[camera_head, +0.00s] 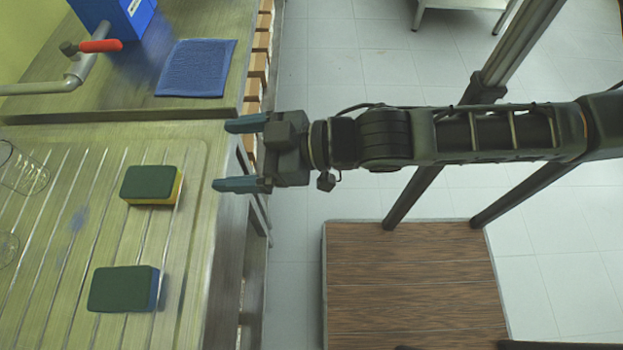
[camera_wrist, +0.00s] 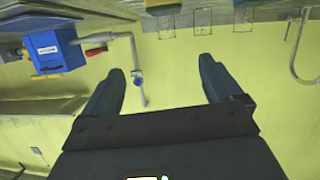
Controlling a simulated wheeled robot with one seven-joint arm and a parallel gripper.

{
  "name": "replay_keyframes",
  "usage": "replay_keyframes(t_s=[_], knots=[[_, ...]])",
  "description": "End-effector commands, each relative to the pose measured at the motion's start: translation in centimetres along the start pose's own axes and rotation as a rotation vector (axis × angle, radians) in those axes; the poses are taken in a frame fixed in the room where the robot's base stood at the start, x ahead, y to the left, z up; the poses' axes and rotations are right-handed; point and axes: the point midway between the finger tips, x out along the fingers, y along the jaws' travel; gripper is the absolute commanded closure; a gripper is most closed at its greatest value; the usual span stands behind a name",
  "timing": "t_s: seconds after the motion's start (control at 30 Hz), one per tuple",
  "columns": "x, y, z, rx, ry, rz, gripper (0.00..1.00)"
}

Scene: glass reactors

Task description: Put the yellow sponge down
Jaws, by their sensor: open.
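The yellow sponge (camera_head: 151,186), with a dark green top, lies flat on the ribbed metal drainboard (camera_head: 60,215). A second sponge (camera_head: 123,289), green on top with a blue side, lies nearer the bottom of the head view. My gripper (camera_head: 238,155) is open and empty, to the right of the yellow sponge and apart from it, around the drainboard's right edge. In the wrist view my gripper's fingers (camera_wrist: 162,88) are spread with nothing between them, facing a yellow-green wall. Neither sponge shows in the wrist view.
A blue cloth (camera_head: 196,68) lies on the metal counter behind. A pipe with a red handle (camera_head: 101,46) and a blue box (camera_head: 118,14) stand at the upper left. Glassware (camera_head: 22,170) lies at the left edge.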

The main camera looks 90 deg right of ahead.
Motion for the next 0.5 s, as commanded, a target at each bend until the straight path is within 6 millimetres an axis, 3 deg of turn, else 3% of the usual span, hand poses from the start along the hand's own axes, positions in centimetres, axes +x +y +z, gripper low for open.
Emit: replay_keyframes(t_s=[0.03,0.2,0.33,0.5], knots=[[-2.3,-1.2,0.7,0.004,-0.016,-0.023,0.07],[-7.9,-4.7,1.0,0.028,-0.017,-0.067,0.07],[-10.3,-6.1,0.5,0.049,-0.010,-0.068,0.07],[-11.4,-6.7,0.2,0.057,-0.005,-0.064,0.07]])
